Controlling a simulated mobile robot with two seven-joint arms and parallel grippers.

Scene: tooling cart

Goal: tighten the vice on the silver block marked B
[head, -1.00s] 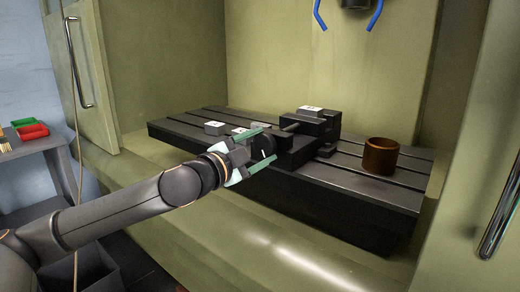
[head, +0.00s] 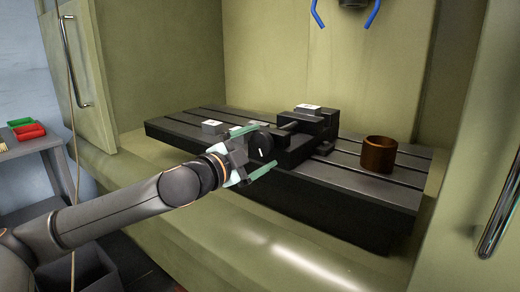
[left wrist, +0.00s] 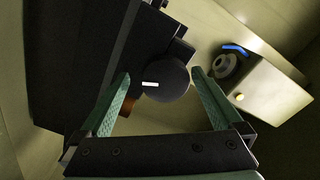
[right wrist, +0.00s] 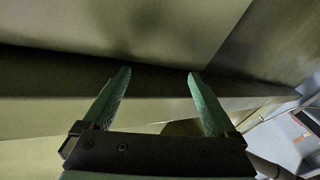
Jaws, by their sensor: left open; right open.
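The dark vice (head: 294,152) sits on the slotted machine table. A block with a white label (head: 308,107) shows at the top of the vice; its letter is too small to read. The vice's round black knob (head: 259,147) carries a white mark and faces my left gripper (head: 267,145). My left gripper is open, with one finger on each side of the knob. In the left wrist view the knob (left wrist: 170,82) lies between the fingertips, with gaps visible beside it. My right gripper (right wrist: 158,73) is open and empty in the right wrist view, outside the head view.
A grey block (head: 212,126) with a white label lies on the table (head: 350,190), left of the vice. A brown cylinder (head: 379,156) stands on the right. Blue hoses (head: 373,13) hang above. Red (head: 30,131) and green bins stand on a side bench at left.

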